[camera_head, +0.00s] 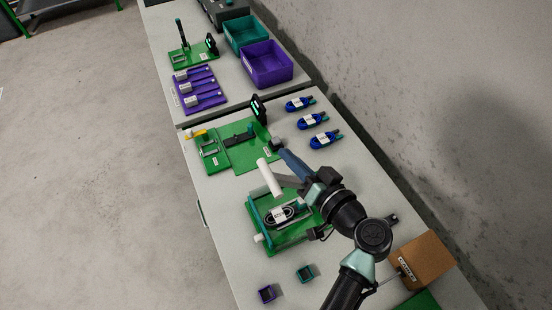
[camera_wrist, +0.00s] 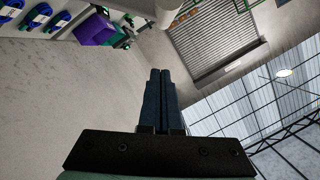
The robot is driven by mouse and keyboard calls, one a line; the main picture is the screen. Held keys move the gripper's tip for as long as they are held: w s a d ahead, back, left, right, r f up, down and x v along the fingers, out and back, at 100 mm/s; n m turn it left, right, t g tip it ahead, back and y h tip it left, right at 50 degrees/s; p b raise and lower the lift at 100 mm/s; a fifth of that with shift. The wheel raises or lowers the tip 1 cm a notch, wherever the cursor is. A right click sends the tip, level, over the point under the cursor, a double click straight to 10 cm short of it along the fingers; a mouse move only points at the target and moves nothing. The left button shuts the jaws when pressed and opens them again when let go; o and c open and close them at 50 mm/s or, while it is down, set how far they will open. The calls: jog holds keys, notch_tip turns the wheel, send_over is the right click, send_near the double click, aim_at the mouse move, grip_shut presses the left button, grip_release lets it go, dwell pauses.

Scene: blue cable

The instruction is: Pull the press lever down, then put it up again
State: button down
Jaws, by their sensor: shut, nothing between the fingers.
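The press is a green fixture (camera_head: 294,240) on the near table, with a coiled black cable (camera_head: 281,214) in it. A white cylinder (camera_head: 270,177), which looks like the press lever's handle, stands raised above it on a grey bar that runs toward my wrist. My gripper (camera_head: 283,153) has dark blue fingers pressed together, just behind and to the right of the white handle; I cannot tell whether they touch it. In the wrist view my gripper (camera_wrist: 160,72) is shut and empty, pointing at open room. My arm hides the right side of the press.
A green fixture board (camera_head: 240,157) with a black upright device (camera_head: 258,108) lies beyond the press. Blue cable coils (camera_head: 320,140) lie at the right. A wall bounds the right.

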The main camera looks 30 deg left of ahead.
aim_at(268, 169)
jog(key=shift+x, duration=0.9)
jog(key=shift+s+a+f+p, duration=0.2)
jog(key=shift+s+f+p, duration=0.15)
jog(key=shift+f, duration=0.15)
jog(key=shift+s+a+f+p, duration=0.2)
jog(key=shift+s+f+p, duration=0.2)
jog(key=shift+f, duration=0.1)
jog(key=shift+s+a+f, duration=0.2)
jog(key=shift+s+f, duration=0.05)
jog(key=shift+f, duration=0.3)
jog(key=shift+s+a+f+n+b, duration=0.35)
jog(key=shift+s+f+b, duration=0.25)
jog(key=shift+b, duration=0.25)
jog(key=s+a+f+n+t+h+b, duration=0.1)
jog(key=s+a+f+n+b, duration=0.2)
jog(key=f+b, duration=0.5)
jog(key=s+a+f+n+t+h+b, duration=0.1)
jog(key=s+a+f+n+b, duration=0.1)
jog(key=f+b, duration=0.6)
jog(key=s+n+b, duration=0.1)
jog(key=s+b, duration=0.1)
jog(key=b, duration=0.5)
jog(key=shift+a, duration=0.4)
jog(key=shift+s+n, duration=0.1)
jog(key=shift+n, duration=0.25)
